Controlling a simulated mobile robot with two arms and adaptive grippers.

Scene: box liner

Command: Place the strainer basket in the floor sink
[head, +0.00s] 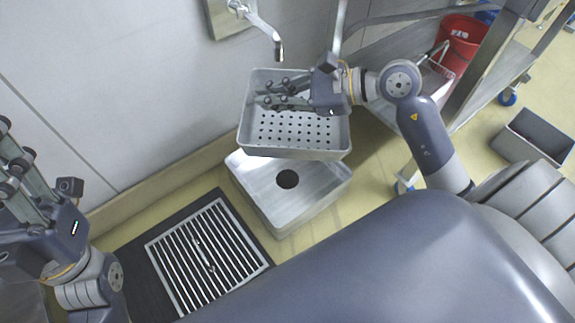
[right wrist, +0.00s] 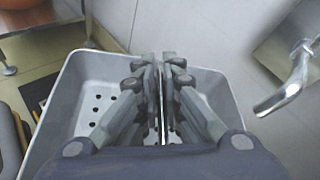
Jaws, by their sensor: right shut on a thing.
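The strainer basket (head: 300,135), a grey metal tray with a perforated bottom, hangs above the back part of the floor sink in the head view. The floor sink (head: 287,205) is a square metal basin with a dark round drain hole, partly hidden by the basket. My right gripper (head: 268,95) reaches into the basket from the right and is shut on it. In the right wrist view the fingers (right wrist: 162,65) are together over the basket (right wrist: 68,105); the exact grip point is hidden. My left gripper (head: 12,165) is at the left edge, partly cut off, away from both.
A slatted metal grate (head: 205,258) lies on a dark mat left of the sink. A faucet (head: 270,35) juts from the wall behind the basket. A wheeled cart (head: 470,70) with a red bucket (head: 461,42) stands right. A grey bin (head: 533,138) sits on the floor.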

